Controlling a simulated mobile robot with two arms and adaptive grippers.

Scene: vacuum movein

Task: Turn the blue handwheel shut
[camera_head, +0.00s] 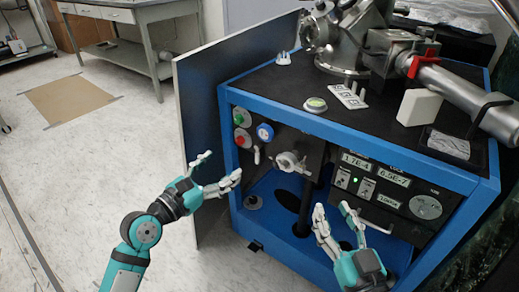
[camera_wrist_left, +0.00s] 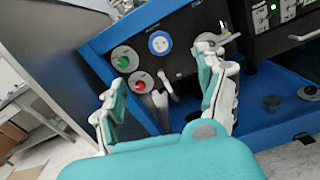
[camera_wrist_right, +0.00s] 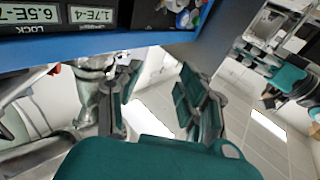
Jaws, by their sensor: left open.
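The blue handwheel (camera_head: 265,132) is a small round blue knob with a pale centre on the cabinet's dark front panel. It also shows in the left wrist view (camera_wrist_left: 160,42), beyond and between my finger lines. My left gripper (camera_head: 222,165) is open and empty, in front of the panel, below and left of the handwheel, not touching it. My right gripper (camera_head: 333,208) has its fingers apart with nothing between them, in front of the cabinet's lower right side. In the right wrist view its fingers (camera_wrist_right: 158,78) are also spread. The handwheel is not hidden in the head view.
Green (camera_head: 239,118) and red (camera_head: 242,138) buttons sit left of the handwheel, with a metal valve (camera_head: 290,163) to its right. Digital displays (camera_head: 372,168) are further right. A grey open door panel (camera_head: 190,120) stands at the cabinet's left.

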